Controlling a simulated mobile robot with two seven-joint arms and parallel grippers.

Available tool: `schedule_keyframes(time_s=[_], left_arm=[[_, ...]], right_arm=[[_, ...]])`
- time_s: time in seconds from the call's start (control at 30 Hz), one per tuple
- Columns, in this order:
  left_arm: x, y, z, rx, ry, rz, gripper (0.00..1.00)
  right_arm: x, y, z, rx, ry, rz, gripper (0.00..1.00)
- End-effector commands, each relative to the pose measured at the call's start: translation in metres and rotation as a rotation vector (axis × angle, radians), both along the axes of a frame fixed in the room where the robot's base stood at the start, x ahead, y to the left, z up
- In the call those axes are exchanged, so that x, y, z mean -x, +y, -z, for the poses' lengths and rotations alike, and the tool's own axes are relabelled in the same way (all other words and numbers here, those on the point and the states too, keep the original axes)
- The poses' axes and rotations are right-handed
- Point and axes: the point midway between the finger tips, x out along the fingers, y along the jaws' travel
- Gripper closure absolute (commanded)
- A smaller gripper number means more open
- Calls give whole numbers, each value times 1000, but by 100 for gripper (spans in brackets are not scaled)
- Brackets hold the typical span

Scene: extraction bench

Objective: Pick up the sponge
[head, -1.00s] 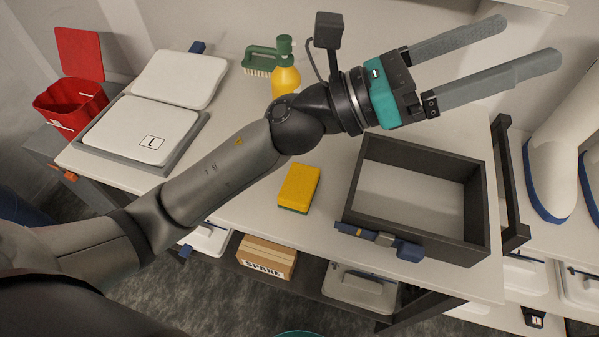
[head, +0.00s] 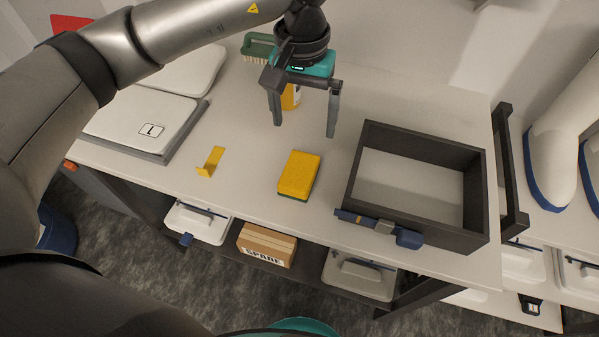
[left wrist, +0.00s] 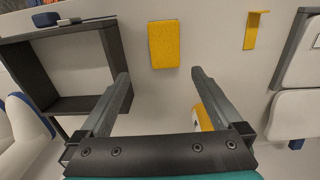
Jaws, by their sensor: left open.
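The sponge (head: 299,174) is a yellow block with a green underside, lying flat on the white bench top, left of the dark open box. My left gripper (head: 303,130) is open and empty, pointing down above the bench, behind the sponge and apart from it. In the left wrist view the sponge (left wrist: 164,44) lies beyond the open fingertips, between their lines. The right gripper is not in view.
A dark open-topped box (head: 420,185) with a blue-handled clamp stands right of the sponge. A small yellow bracket (head: 211,161) lies left. A yellow bottle (head: 291,97) and green brush (head: 257,46) stand behind the gripper. A lidded tray (head: 140,125) sits far left.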

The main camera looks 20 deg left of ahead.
Motion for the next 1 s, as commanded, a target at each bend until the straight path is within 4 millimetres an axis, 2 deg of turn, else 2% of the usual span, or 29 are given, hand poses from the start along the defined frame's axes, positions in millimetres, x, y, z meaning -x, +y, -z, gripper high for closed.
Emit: schedule_keyframes(time_s=[0.17,0.4,0.5,0.77,1.0], left_arm=[[-1,8,17,-33,1,6,0],[0,7,69,-28,2,5,0],[0,7,85,-28,0,3,0],[0,6,104,-26,-1,5,0],[4,6,138,-26,1,4,0]], right_arm=[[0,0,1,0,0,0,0],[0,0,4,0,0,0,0],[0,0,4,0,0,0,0],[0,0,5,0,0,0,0],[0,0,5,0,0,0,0]])
